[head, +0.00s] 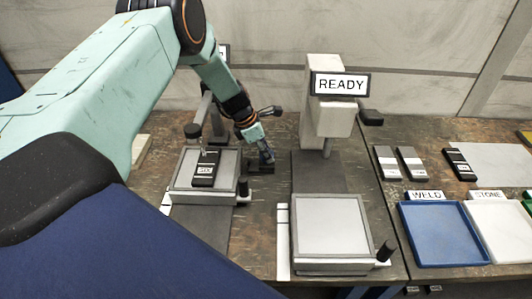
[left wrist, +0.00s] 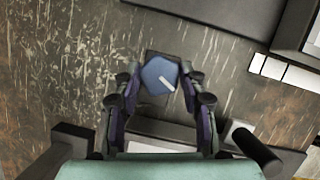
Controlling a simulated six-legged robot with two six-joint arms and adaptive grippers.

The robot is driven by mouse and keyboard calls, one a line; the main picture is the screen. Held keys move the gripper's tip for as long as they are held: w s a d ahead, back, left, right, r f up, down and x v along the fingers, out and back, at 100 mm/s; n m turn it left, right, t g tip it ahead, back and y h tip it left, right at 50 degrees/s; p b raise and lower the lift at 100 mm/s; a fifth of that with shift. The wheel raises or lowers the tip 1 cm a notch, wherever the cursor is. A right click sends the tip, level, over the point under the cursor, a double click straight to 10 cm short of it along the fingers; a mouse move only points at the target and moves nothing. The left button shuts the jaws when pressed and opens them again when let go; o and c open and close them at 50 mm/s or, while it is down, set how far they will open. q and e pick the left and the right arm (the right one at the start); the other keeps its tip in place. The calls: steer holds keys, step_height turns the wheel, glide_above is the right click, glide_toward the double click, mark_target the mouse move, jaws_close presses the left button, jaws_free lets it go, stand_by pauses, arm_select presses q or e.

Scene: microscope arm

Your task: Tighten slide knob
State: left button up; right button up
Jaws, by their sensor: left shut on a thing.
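A blue hexagonal knob (left wrist: 160,74) with a white pointer line sits on a small dark base on the bench. My left gripper (left wrist: 161,88) is shut on the knob, with one finger on each side of it. In the head view my left gripper (head: 266,154) reaches down between the two instruments to the dark base (head: 261,168); its fingers largely hide the knob there. The pointer line slants down to the right in the left wrist view. My right gripper is in neither view.
A left stage (head: 182,183) bears a black labelled sample (head: 204,170). Right of my gripper stand a microscope with a READY sign (head: 340,84) and an empty grey stage (head: 331,225). A blue tray (head: 440,235), a white tray (head: 505,230) and several slabs lie farther right.

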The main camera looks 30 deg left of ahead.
arm_select(q)
steer(key=m+b, duration=0.1)
steer(key=m, duration=0.1)
steer(key=m+g+b, duration=0.1)
steer(key=b, duration=0.1)
steer(key=shift+w+a+f+m+h, duration=0.1)
steer(key=shift+a+f+m+h, duration=0.1)
steer(key=shift+m+h, duration=0.2)
steer(key=m+g+b, duration=0.1)
steer(key=m+b, duration=0.2)
steer(key=m+g+b, duration=0.1)
steer(key=m+b, duration=0.2)
steer(key=b, duration=0.1)
steer(key=m+g+b, duration=0.1)
steer(key=m+b, duration=0.2)
steer(key=shift+w+m+g, duration=0.25)
steer(key=shift+m+g, duration=0.15)
steer(key=m+g+b, duration=0.1)
steer(key=m+b, duration=0.2)
steer(key=shift+r, duration=0.2)
steer(key=shift+w+r+m+b, duration=0.1)
steer(key=shift+m+b, duration=0.3)
steer(key=shift+b, duration=0.05)
steer(key=shift+r, duration=0.1)
steer(key=o, duration=0.8)
steer(key=shift+c, duration=0.2)
steer(key=o, duration=0.4)
steer(key=shift+d, duration=0.1)
